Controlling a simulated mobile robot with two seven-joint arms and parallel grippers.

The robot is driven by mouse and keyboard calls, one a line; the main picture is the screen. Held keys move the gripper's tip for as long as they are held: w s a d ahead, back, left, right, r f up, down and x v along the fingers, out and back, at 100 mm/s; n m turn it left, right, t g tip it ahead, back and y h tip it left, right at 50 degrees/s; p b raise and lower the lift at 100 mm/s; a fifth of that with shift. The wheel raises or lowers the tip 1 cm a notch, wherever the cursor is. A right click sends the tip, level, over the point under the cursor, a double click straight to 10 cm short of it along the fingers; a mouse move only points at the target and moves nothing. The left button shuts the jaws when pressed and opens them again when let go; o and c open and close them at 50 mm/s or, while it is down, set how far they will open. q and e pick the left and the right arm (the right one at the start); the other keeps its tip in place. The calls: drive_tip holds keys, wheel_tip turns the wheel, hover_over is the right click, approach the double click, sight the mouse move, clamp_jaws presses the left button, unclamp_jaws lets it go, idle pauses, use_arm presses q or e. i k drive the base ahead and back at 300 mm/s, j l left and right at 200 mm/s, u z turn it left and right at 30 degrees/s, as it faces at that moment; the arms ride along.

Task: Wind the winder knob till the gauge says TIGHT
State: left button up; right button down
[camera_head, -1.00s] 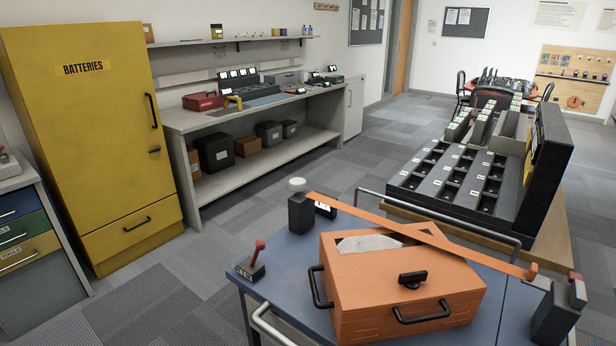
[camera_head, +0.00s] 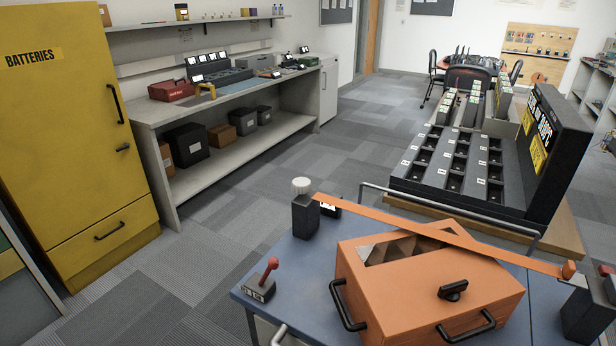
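The winder knob (camera_head: 301,186) is a white ribbed cap on top of a dark post (camera_head: 305,216) at the back left corner of the blue cart top (camera_head: 290,262). A small display with a white face, possibly the gauge (camera_head: 328,208), sits just right of the post, partly hidden by it; its reading is too small to tell. An orange strap (camera_head: 400,222) runs from the post over an orange case (camera_head: 430,290) to a dark anchor block (camera_head: 588,312) at the right. Neither of my grippers is in view.
A red-handled lever (camera_head: 268,272) stands at the cart's left corner. A cart rail (camera_head: 440,212) and a dark slotted rack (camera_head: 460,165) lie behind. A yellow battery cabinet (camera_head: 75,140) and a workbench (camera_head: 225,105) stand left. The carpet between them and the cart is clear.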

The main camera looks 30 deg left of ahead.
sight(299, 186)
drive_tip(key=j+z, duration=0.35)
drive_tip(key=j, duration=0.3)
drive_tip(key=j+z, duration=0.3)
drive_tip(key=j, duration=0.4)
drive_tip(key=k+j+z, duration=0.1)
drive_tip(key=j+z, duration=0.25)
drive_tip(key=j, duration=0.3)
